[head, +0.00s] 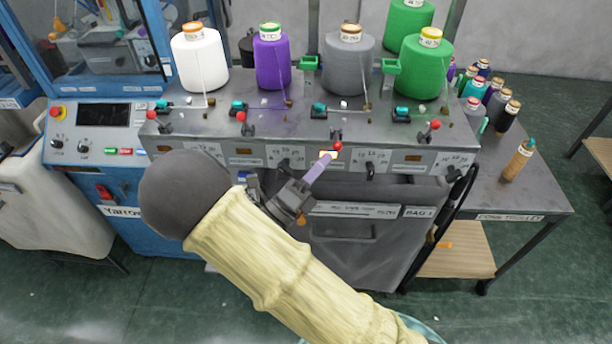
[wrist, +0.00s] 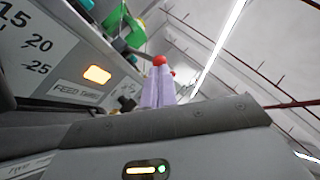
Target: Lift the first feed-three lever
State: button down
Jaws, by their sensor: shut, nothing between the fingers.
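The feed-three lever shows its red knob (head: 338,147) in the head view, at the front edge of the grey machine's top. This knob sits lower than the other red knobs in the row. My gripper (head: 325,159) has its pale lilac fingers closed together, with the tips just below and left of the knob. In the wrist view the fingers (wrist: 155,90) point up and the red knob (wrist: 158,60) appears right at their tips. Whether they touch cannot be told. The lever's shaft is hidden. A "FEED THREE" label (wrist: 80,91) sits beside a lit orange lamp (wrist: 97,75).
Other red-knobbed levers stand along the panel, including one on the right (head: 435,125) and one on the left (head: 241,117). White (head: 200,60), purple (head: 271,62), grey (head: 348,65) and green (head: 425,70) cones stand behind. A cone trolley (head: 540,195) is at right.

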jog(key=shift+w+d+r, duration=0.25)
jog(key=shift+w+d, duration=0.05)
jog(key=shift+d, duration=0.05)
